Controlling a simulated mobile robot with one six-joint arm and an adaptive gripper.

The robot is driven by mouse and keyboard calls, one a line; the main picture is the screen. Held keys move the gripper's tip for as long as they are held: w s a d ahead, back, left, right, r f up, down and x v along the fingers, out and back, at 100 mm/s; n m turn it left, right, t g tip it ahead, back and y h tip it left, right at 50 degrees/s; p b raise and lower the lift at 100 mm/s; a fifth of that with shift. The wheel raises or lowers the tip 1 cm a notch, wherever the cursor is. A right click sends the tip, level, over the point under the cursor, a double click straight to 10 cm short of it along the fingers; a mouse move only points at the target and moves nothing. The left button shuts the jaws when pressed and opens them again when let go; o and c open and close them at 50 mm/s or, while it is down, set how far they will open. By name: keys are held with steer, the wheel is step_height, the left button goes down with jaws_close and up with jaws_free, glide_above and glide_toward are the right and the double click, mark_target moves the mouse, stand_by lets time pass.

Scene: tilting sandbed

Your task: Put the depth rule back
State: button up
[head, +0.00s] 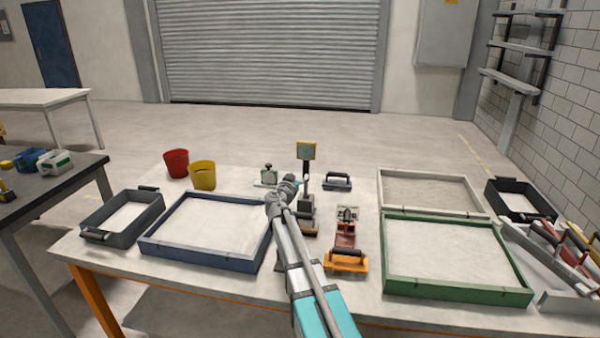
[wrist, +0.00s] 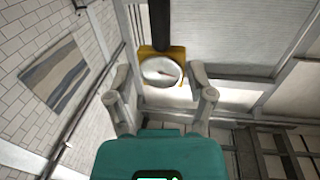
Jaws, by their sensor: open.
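An upright post with a black stem and a yellow-framed dial (head: 306,151) stands on the worktable, its lower part partly hidden by my arm. I cannot tell for sure whether this is the depth rule. In the wrist view the yellow dial (wrist: 162,70) shows with its dark stem, between the two fingers in the picture; whether it lies between them or beyond them is unclear. My gripper (wrist: 160,82) is open, with its fingers apart and no clear contact with the dial. In the head view my gripper (head: 299,180) is small and close to the post.
On the worktable (head: 190,283) stand a blue-framed tray (head: 204,262), a green-framed tray (head: 455,288) and a pale tray (head: 432,207). An orange-based tool (head: 346,262) lies right of my arm. Red (head: 176,163) and yellow (head: 202,175) buckets stand at the back left.

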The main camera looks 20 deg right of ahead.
steer(key=shift+v, duration=1.45)
steer(key=s+a+f+g+y+p, duration=0.1)
steer(key=s+f+g, duration=0.1)
steer(key=s, duration=0.3)
steer(key=s+a+f+n+g+y+p, duration=0.1)
steer(key=s+a+f+g+p, duration=0.1)
steer(key=s, duration=0.4)
steer(key=s+a+f+g+y+p, duration=0.1)
steer(key=s+a+f+g, duration=0.1)
steer(key=s+f+g, duration=0.2)
steer(key=shift+s+y, duration=0.4)
steer(key=shift+s, duration=0.5)
steer(key=s+a+f+n+g+y+p, duration=0.3)
steer(key=s+a+n+g+y, duration=0.2)
steer(key=s+a, duration=0.9)
steer(key=s+n+y, duration=0.2)
steer(key=y, duration=0.1)
steer(key=shift+a+n, duration=0.3)
steer(key=shift+a, duration=0.05)
steer(key=shift+f, duration=0.1)
